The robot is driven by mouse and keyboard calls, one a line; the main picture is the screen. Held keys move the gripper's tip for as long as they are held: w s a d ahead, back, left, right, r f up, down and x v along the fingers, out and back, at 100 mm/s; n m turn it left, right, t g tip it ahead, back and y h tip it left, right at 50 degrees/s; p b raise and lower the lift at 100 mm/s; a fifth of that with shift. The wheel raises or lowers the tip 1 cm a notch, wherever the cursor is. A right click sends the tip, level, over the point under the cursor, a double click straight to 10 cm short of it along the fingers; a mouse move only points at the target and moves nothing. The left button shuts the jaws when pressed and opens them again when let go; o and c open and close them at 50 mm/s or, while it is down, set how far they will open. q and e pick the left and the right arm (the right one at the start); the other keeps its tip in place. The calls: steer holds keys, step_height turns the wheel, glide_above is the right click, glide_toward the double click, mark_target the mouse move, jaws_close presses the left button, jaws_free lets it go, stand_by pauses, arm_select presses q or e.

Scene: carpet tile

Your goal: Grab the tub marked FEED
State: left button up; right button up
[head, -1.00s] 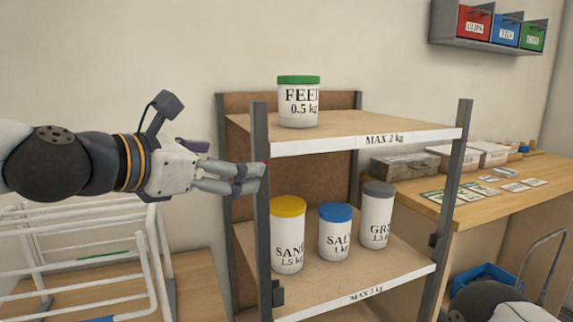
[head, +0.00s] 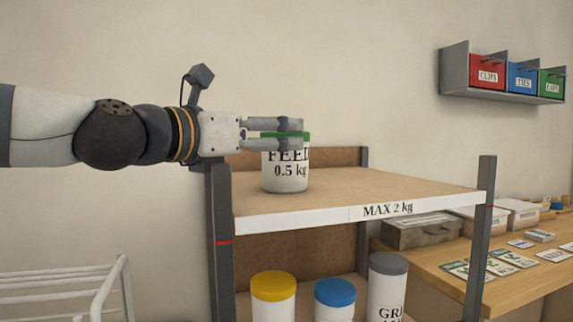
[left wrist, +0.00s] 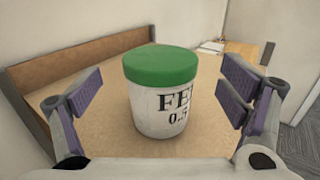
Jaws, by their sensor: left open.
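The FEED tub (head: 286,176) is white with a green lid and reads 0.5 kg. It stands upright on the top shelf (head: 420,188), towards its left side. My left gripper (head: 290,134) is open at lid height, and its fingers cover part of the lid and label in the head view. In the left wrist view the tub (left wrist: 158,108) stands between the two spread purple-padded fingers (left wrist: 160,97), with a gap on each side. My right gripper is not in view.
A yellow-lidded tub (head: 273,300), a blue-lidded tub (head: 335,300) and a grey-lidded tub (head: 388,290) stand on the lower shelf. A dark shelf post (head: 220,245) rises below my left wrist. The top shelf right of the FEED tub is clear.

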arm_select(q)
steer(key=x, duration=0.5)
steer(key=shift+w+d, duration=0.15)
